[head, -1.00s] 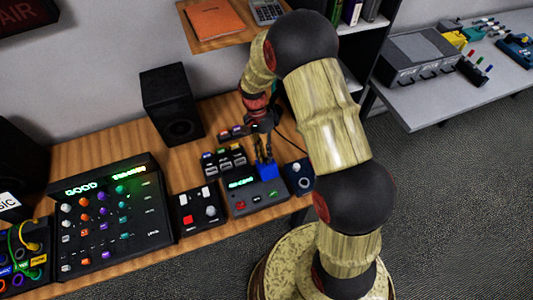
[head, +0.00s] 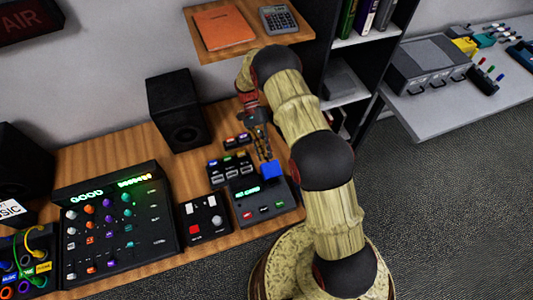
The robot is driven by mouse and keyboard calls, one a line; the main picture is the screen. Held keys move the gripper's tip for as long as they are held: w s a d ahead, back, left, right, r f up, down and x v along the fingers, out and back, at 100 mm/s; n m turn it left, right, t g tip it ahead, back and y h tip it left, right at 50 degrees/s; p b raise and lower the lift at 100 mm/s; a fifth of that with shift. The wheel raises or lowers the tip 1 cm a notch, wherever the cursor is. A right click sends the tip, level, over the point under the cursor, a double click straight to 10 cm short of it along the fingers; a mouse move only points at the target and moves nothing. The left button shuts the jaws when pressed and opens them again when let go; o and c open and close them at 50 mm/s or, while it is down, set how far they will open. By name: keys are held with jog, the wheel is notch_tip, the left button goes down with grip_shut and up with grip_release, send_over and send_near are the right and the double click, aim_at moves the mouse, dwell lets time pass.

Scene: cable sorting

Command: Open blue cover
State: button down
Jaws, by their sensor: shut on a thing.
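The blue cover (head: 270,169) is on the top right of a dark box (head: 275,190) with a green display and several buttons along its front. My gripper (head: 267,157) points down just behind and above the blue cover, its fingertips at the cover's back edge. The fingers look close together. The view is too small to tell exactly how they touch the cover or how far it is tilted.
A box with white and coloured keys (head: 232,170) stands just behind left. A smaller box with a red button (head: 203,219) and a large mixer (head: 118,225) are to the left. A black speaker (head: 178,112) stands at the back.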

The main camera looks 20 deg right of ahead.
jog(key=shift+w+f+b, duration=0.25)
jog(key=shift+w+f, duration=0.2)
jog(key=shift+f, duration=0.25)
jog(key=shift+w+f+b, duration=0.25)
jog(key=shift+w+f, duration=0.15)
jog(key=shift+f, duration=0.3)
jog(key=c, duration=1.7)
grip_release()
jog(key=shift+c, duration=0.2)
jog(key=shift+w+r, duration=0.15)
jog(key=shift+w, duration=0.05)
jog(key=shift+w+r, duration=0.15)
jog(key=shift+w, duration=3.05)
jog(key=shift+w+r, duration=0.1)
jog(key=shift+w, duration=3.1)
jog(key=shift+c, duration=0.4)
